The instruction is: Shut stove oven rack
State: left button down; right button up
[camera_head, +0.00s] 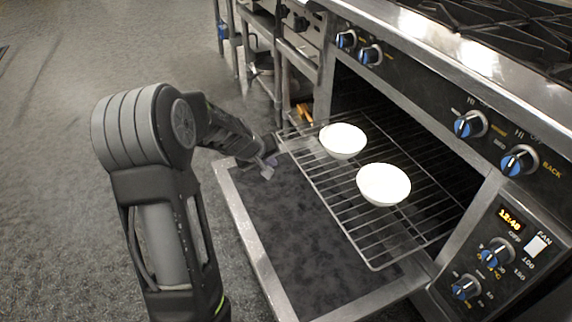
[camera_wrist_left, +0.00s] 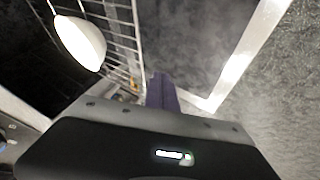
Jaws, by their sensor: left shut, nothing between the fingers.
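The stove's oven (camera_head: 420,135) is open, with its door (camera_head: 300,235) lowered flat. The wire oven rack (camera_head: 350,215) is pulled partly out over the door. Two white bowls stand on it: one farther back (camera_head: 342,140) and one nearer (camera_head: 384,184). My left gripper (camera_head: 268,170) is shut and empty, at the door's far left corner, close to the rack's outer edge; I cannot tell if it touches. In the left wrist view the closed fingers (camera_wrist_left: 161,92) point toward the rack (camera_wrist_left: 120,35), and one bowl (camera_wrist_left: 80,43) shows. My right gripper is not in view.
Control knobs (camera_head: 470,124) line the stove's front above the oven, and a panel with a clock (camera_head: 511,221) is at the lower right. Metal shelving (camera_head: 290,50) stands beyond the stove. The grey floor (camera_head: 70,150) at left is clear.

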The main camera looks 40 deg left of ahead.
pick_arm(q)
jog(key=w+f+b, duration=0.3)
jog(key=w+f, duration=0.5)
jog(key=w, duration=0.1)
jog(key=shift+w+d+b, duration=0.25)
jog(key=shift+d+b, duration=0.1)
jog(key=shift+b, duration=0.05)
